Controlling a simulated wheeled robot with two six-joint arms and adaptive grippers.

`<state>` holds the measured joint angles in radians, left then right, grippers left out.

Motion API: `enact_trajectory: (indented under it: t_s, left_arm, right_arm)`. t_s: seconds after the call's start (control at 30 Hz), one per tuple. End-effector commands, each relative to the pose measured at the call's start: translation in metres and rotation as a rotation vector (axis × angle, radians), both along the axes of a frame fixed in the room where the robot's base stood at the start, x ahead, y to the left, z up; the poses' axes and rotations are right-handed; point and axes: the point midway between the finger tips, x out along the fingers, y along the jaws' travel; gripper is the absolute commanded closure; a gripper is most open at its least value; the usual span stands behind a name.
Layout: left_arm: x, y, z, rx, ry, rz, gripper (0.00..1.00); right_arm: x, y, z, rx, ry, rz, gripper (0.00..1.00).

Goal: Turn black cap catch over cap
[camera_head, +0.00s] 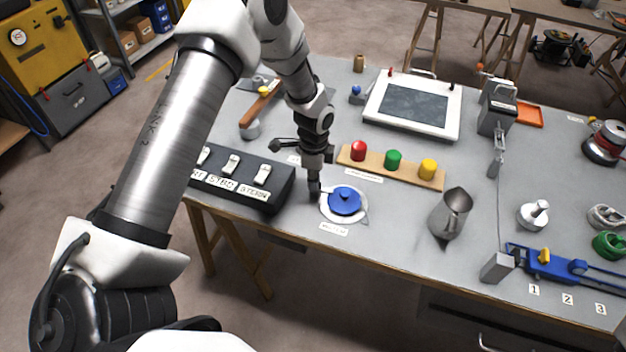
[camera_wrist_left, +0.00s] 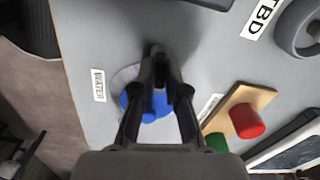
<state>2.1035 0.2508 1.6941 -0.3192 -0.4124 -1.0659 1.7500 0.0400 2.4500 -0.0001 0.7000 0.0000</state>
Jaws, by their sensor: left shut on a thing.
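The blue cap (camera_head: 345,200) with a raised knob sits on a pale round plate by the front edge of the bench, behind a label that reads WATER in the wrist view. My left gripper (camera_head: 315,188) points down at the left side of the cap, close to the bench. In the left wrist view the blue cap (camera_wrist_left: 148,106) shows partly behind my left gripper (camera_wrist_left: 160,65). Its fingers are shut on a dark thing, which I take to be the black cap catch; the fingers hide most of it. My right gripper is out of view.
A black switch box (camera_head: 240,178) stands just left of my gripper. A wooden strip (camera_head: 375,165) with red, green and yellow knobs lies behind the cap. A metal jug (camera_head: 450,214) stands to the right. Bare bench lies between cap and jug.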

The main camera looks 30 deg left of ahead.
Motion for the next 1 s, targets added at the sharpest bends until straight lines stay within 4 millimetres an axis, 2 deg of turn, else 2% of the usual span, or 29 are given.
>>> enact_trajectory:
  t_s: [0.4, 0.9, 0.93, 1.0]
  left_arm:
    - [-0.0014, -0.0008, -0.0019, 0.0, 0.002, -0.188, 1.0]
    - [-0.0021, -0.0009, -0.0022, -0.001, 0.006, -0.209, 1.0]
    - [-0.0022, -0.0009, -0.0022, -0.001, 0.006, -0.209, 0.81]
    - [-0.002, -0.0008, -0.0021, 0.0, 0.005, -0.209, 0.62]
  right_arm:
    - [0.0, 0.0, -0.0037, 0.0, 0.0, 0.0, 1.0]
    - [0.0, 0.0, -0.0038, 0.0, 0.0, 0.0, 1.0]
    - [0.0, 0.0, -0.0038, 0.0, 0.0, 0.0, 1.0]
    - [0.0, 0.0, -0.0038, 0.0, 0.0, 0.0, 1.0]
